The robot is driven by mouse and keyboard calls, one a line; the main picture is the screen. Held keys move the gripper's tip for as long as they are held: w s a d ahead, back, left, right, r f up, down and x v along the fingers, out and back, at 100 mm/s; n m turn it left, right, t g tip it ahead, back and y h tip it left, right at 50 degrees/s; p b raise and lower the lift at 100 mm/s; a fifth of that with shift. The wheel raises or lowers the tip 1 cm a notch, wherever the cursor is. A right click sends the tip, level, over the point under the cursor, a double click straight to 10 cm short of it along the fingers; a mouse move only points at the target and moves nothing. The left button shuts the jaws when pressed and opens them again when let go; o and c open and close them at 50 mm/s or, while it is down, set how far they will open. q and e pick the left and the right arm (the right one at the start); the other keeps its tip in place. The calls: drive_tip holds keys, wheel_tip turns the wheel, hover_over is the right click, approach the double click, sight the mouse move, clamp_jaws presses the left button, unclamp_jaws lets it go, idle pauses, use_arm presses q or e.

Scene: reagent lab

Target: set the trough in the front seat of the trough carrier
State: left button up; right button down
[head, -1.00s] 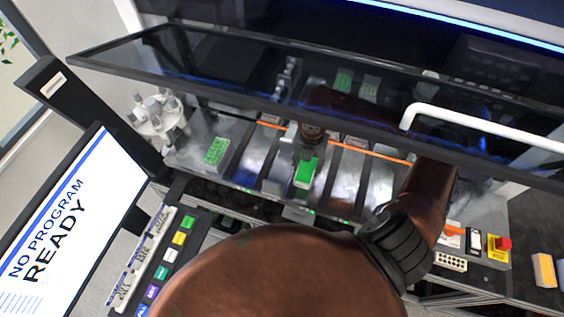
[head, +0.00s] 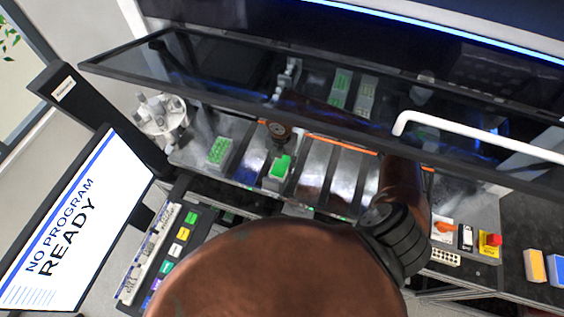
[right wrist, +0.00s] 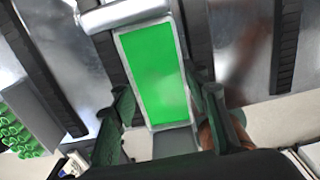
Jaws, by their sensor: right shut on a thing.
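The trough (head: 281,167), a narrow grey-rimmed box with a bright green top face, is low over the deck in the head view. It fills the middle of the right wrist view (right wrist: 155,75). My right gripper (right wrist: 160,90) is shut on it, with one finger along each long side. Grey material, which looks like the trough carrier (head: 270,184), shows at the trough's near end; it also shows in the right wrist view (right wrist: 175,143). I cannot tell whether the trough touches the seat. My left gripper is not in view.
A rack with green tops (head: 219,151) stands left of the trough. A white carousel (head: 160,118) is at the far left. Dark rails run along the metal deck, with bare deck to the right. The raised glass hood with its white handle (head: 400,122) hangs above.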

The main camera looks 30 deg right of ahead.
sight(282, 167)
drive_tip(key=c, duration=1.5)
unclamp_jaws()
drive_tip(key=shift+f, duration=0.3)
drive_tip(key=shift+o, duration=1.4)
drive_tip(key=shift+d, duration=0.1)
drive_tip(key=shift+o, duration=0.4)
drive_tip(key=shift+r, duration=0.15)
drive_tip(key=shift+w+r, duration=0.1)
drive_tip(key=shift+r, duration=0.25)
wheel_tip(282, 167, up, 6)
drive_tip(key=shift+r+b, duration=0.1)
drive_tip(key=shift+b, duration=0.75)
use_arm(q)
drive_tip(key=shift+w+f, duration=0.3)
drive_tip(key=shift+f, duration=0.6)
use_arm(e)
drive_tip(key=shift+r, duration=0.3)
